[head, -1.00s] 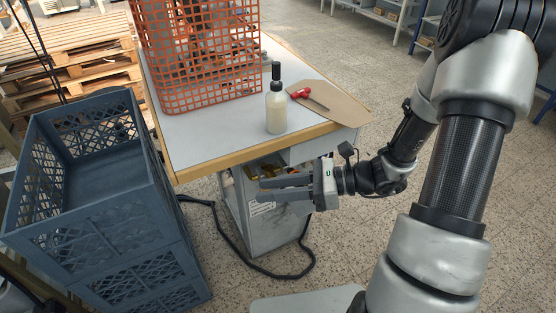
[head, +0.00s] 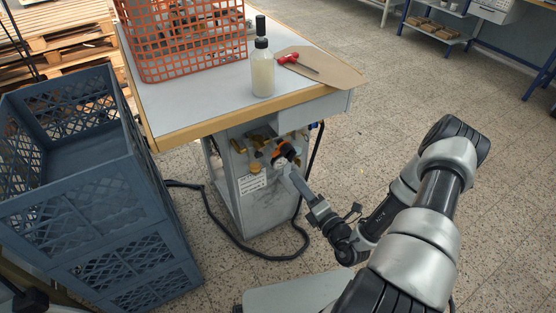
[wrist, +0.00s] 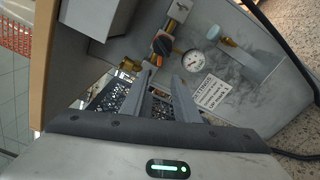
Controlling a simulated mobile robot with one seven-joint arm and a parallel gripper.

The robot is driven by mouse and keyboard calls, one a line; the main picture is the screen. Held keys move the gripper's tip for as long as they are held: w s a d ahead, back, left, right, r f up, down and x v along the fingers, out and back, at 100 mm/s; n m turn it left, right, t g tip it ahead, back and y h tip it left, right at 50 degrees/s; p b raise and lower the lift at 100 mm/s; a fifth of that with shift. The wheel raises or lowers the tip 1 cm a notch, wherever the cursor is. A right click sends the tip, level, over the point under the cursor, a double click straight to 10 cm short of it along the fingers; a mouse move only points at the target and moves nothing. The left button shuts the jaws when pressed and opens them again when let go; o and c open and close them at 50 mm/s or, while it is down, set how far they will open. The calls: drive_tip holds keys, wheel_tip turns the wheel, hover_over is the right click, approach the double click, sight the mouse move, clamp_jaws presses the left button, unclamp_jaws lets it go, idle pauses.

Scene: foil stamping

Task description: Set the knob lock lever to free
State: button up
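Under the tabletop, a grey panel (head: 262,212) carries brass fittings and an orange and black knob (head: 285,150). In the wrist view the knob (wrist: 162,46) is a dark piece with an orange part, beside brass fittings, beyond my fingertips. I cannot clearly tell the lock lever from the knob or its setting. My gripper (head: 287,172) is just in front of the panel, below the knob. In the wrist view my gripper (wrist: 164,77) has its two fingers apart with nothing between them. No contact with the knob shows.
A round gauge (wrist: 190,61), a blue-capped fitting (wrist: 228,41) and a printed label (wrist: 213,93) are on the panel. The tabletop (head: 205,98) overhangs it. A black cable (head: 235,238) lies on the floor. Blue crates (head: 110,215) stand left; floor to the right is open.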

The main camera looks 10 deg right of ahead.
sight(276, 155)
drive_tip(key=b+x, duration=0.1)
drive_tip(key=x, duration=1.1)
drive_tip(key=shift+w+a, duration=0.1)
drive_tip(key=shift+w, duration=0.2)
clamp_jaws()
